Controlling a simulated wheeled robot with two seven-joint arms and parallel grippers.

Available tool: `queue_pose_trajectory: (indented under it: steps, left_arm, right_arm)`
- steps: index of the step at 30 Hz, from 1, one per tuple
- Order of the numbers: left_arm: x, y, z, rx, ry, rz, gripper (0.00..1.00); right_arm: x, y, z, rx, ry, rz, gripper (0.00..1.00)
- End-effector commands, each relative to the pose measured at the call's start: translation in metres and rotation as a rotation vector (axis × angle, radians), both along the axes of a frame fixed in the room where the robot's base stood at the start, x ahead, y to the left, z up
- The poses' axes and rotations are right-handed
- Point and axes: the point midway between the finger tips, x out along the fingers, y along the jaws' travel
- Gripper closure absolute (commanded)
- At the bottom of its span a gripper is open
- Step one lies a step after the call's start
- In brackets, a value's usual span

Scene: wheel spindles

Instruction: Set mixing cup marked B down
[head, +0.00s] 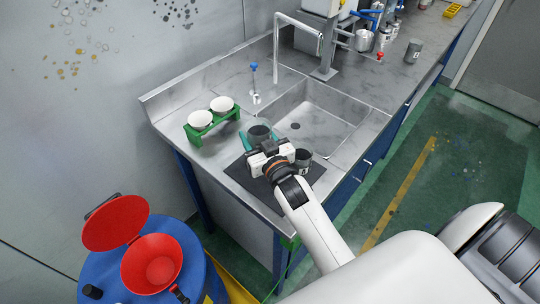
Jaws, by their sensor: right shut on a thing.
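My right gripper (259,139) reaches over the front left of the steel counter from the lower right. Its teal fingers are shut around a grey mixing cup (260,130) with dark contents. The gripper body hides the cup's lower part, and no letter on it can be read; I cannot tell whether its base touches the counter. A second dark cup (303,159) with a pale marking stands on a black mat (252,184), just right of the gripper. My left gripper is not in view.
A green rack (211,128) with two white bowls stands left of the held cup. The sink (305,125) lies behind and right, with a tall faucet (277,45). Another dark cup (413,50) stands far back right. A blue drum with a red funnel (152,262) stands lower left.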

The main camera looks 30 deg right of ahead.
Motion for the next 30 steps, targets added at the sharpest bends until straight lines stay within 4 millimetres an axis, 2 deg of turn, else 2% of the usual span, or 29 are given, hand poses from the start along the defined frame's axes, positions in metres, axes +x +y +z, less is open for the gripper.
queue_pose_trajectory:
  steps: [1, 3, 8, 15, 28, 29, 30]
  left_arm:
    - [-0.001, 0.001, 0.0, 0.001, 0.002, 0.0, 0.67]
    - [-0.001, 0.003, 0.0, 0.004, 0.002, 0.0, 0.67]
    - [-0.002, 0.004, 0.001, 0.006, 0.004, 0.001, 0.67]
    - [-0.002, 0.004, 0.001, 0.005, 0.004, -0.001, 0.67]
    - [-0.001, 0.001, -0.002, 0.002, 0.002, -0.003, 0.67]
    - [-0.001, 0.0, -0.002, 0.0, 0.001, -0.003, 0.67]
    - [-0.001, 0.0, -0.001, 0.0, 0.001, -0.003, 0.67]
  right_arm:
    - [0.0, 0.0, -0.012, 0.001, 0.006, -0.001, 0.72]
    - [0.0, 0.001, -0.024, 0.002, 0.004, 0.0, 0.72]
    - [0.0, 0.0, -0.039, 0.001, 0.001, -0.001, 0.72]
    - [0.0, 0.0, -0.071, 0.002, 0.001, -0.001, 0.72]
    - [0.0, 0.0, -0.079, 0.001, -0.001, 0.0, 0.72]
    - [0.0, 0.0, -0.078, 0.001, -0.001, 0.0, 0.45]
    - [0.0, 0.0, -0.078, 0.001, -0.001, 0.0, 0.38]
